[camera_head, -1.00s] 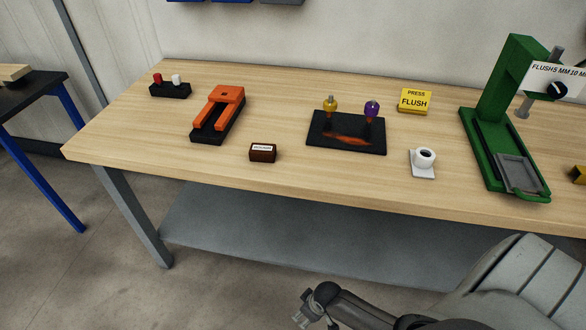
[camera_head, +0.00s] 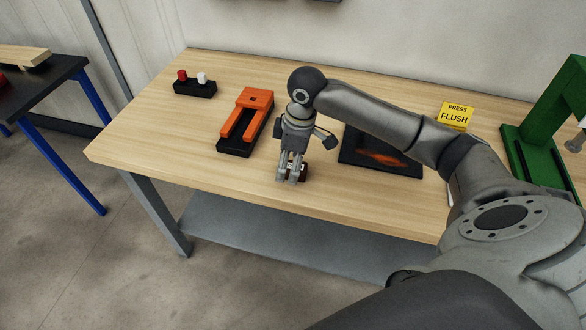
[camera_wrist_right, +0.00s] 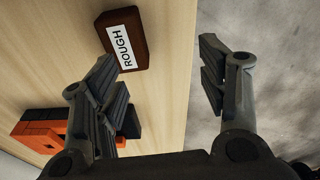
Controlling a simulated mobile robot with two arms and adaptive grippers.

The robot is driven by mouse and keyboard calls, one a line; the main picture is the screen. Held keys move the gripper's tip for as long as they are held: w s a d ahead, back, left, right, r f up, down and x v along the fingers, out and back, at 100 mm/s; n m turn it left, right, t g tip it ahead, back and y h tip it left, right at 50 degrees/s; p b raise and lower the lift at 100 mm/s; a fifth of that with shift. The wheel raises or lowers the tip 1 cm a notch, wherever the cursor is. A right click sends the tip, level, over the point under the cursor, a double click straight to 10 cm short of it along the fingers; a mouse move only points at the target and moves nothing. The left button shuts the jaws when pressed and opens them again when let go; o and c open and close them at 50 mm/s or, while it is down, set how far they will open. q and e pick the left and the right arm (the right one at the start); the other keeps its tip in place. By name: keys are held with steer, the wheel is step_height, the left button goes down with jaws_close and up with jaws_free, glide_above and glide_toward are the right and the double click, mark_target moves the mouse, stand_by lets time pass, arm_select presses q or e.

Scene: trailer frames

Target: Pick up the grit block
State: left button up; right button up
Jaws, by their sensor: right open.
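The grit block is a small dark brown block with a white label. In the right wrist view the grit block (camera_wrist_right: 141,53) lies on the table near its edge, and its label reads ROUGH. In the head view most of the grit block (camera_head: 304,171) is hidden behind my right gripper (camera_head: 291,180), which points down at it. In the wrist view my right gripper (camera_wrist_right: 162,80) is open and empty. The block shows beyond the left finger's tip, not squarely between the fingers. My left gripper is not in view.
An orange-and-black fixture (camera_head: 246,118) stands left of the gripper. A black plate (camera_head: 360,152) lies to the right, partly behind my arm. A yellow FLUSH sign (camera_head: 455,115), a green press (camera_head: 545,130) and a black holder with red and white knobs (camera_head: 195,88) stand further off.

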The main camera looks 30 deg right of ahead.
steer(key=d+r, duration=0.1)
steer(key=d, duration=0.1)
steer(key=w+d+r, duration=0.1)
steer(key=r, duration=0.1)
steer(key=shift+d+r, duration=0.25)
steer(key=shift+d, duration=0.1)
steer(key=shift+m, duration=0.3)
steer(key=f, duration=0.3)
steer(key=f+p, duration=0.1)
steer(key=f, duration=0.1)
steer(key=shift+w+a, duration=0.2)
steer(key=shift+w, duration=0.2)
steer(key=f+p, duration=0.1)
steer(key=f, duration=0.1)
steer(key=w+f, duration=0.1)
steer(key=f, duration=0.1)
steer(key=shift+a+p, duration=0.15)
steer(key=shift+p, duration=0.2)
steer(key=shift+f, duration=0.7)
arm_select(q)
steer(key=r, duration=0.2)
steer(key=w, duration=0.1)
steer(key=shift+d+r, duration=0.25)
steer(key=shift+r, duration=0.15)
arm_select(e)
steer(key=shift+r, duration=0.1)
steer(key=c, duration=1.1)
